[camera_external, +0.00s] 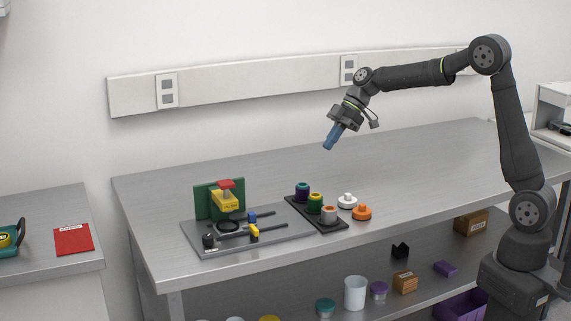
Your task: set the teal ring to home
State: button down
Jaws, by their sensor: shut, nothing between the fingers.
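My gripper (329,145), with blue fingers, is shut and empty. It hangs in the air above the bench, pointing down and to the left. Below it a black base plate (324,220) carries a purple piece (302,190), a green-and-yellow piece (315,203) and a grey piece with an orange lower part (329,215). To its left a grey fixture plate (270,238) carries a dark ring (228,226) and small blue and yellow sliders on dark rods. I cannot tell any ring there as teal at this size.
A white knob (347,201) and an orange knob (362,212) stand right of the black plate. A green upright panel (205,203) with a yellow block and red top rises behind the fixture. The bench's right side is clear. Jars and boxes sit on the lower shelf.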

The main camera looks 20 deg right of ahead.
jog(key=w+d, duration=0.1)
jog(key=w+d+t+y, duration=0.1)
jog(key=shift+w+d+r, duration=0.1)
jog(key=shift+w+d, duration=0.05)
jog(key=shift+w, duration=0.25)
send_near(302, 186)
jog(key=a, duration=0.3)
jog(key=f, duration=0.3)
jog(key=shift+w+a, duration=0.15)
jog(key=shift+a, duration=0.2)
jog(key=shift+f, duration=0.6)
